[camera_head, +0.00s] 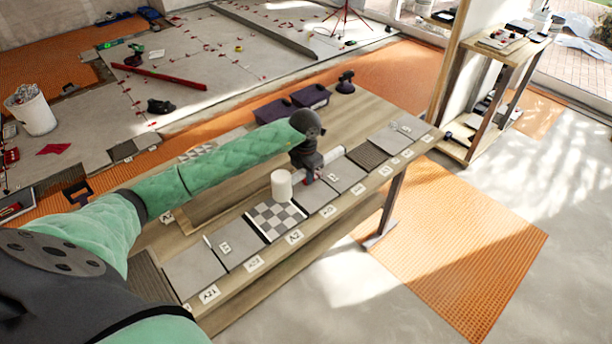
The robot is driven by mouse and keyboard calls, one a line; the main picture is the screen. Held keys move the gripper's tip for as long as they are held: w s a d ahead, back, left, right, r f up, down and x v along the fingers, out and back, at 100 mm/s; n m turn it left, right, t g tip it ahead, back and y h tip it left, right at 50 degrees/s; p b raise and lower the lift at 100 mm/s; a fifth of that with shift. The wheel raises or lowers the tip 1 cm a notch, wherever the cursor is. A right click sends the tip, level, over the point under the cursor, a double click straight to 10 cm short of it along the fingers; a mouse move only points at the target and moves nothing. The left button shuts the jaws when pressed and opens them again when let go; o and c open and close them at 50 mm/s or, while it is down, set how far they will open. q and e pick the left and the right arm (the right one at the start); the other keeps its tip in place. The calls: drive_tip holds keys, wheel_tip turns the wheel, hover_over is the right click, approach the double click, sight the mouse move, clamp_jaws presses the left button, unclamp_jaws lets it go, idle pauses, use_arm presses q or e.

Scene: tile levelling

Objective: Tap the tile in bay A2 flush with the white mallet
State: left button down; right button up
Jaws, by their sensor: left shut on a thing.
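The white mallet's head (282,186) is a pale cylinder over the far edge of a grey-and-white checkered tile (268,222). I cannot tell whether it touches the tile. The label (295,237) in front of this tile looks upside down and seems to read A2. My left gripper (306,178) is just right of the mallet head, shut on the mallet; the handle and fingertips are mostly hidden. Whether the tile stands proud of its neighbours cannot be told. My right gripper is not in view.
Grey tiles lie on both sides along the wooden bench (398,112), with labels on its front edge. Purple bins (310,96) and a black tool (346,82) stand at the back. A wooden shelf (510,65) is at the right. The floor in front is clear.

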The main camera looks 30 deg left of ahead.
sight(306, 206)
use_arm(q)
wheel_tip(306, 206, down, 13)
drive_tip(key=b, duration=0.9)
drive_tip(key=shift+r+b, duration=0.2)
drive_tip(key=shift+b, duration=0.15)
drive_tip(key=shift+r+p, duration=0.35)
drive_tip(key=shift+r, duration=0.1)
wheel_tip(306, 206, up, 4)
drive_tip(key=shift+r+p, duration=0.15)
drive_tip(key=shift+p, duration=0.55)
